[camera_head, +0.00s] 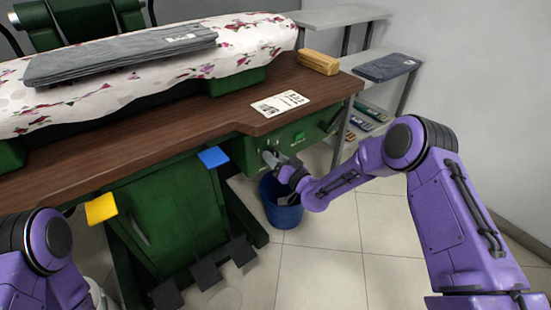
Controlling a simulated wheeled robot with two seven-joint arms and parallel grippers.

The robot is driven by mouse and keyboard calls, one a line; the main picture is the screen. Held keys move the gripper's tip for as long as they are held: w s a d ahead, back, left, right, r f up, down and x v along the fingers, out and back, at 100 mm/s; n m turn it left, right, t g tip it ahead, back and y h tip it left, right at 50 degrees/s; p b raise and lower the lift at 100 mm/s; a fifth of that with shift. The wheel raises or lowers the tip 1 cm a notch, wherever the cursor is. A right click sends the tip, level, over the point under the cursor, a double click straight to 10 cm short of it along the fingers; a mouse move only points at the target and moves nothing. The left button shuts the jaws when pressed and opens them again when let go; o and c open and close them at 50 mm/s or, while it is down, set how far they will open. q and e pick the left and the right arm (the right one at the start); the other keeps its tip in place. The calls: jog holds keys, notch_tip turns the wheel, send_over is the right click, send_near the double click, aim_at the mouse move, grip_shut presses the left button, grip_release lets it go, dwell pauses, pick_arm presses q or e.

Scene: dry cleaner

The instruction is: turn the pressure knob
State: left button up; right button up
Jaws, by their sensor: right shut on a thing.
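The green control panel (313,128) is on the front of the pressing table, below the wooden top. My right gripper (272,160) is at the left part of this panel, shut on what seems to be the pressure knob. The knob itself is hidden by the fingers.
A blue bucket (281,212) stands on the floor below my right gripper. A paper (279,103) and a yellow block (318,62) lie on the wooden top (180,110). Black pedals (204,273) are below. A grey shelf (339,16) stands behind. The floor at right is clear.

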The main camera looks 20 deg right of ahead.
jog(key=o, duration=1.1)
jog(key=shift+c, duration=0.2)
jog(key=v, duration=1)
jog(key=shift+s+p, duration=0.25)
jog(key=shift+p, duration=0.15)
jog(key=shift+d, duration=0.1)
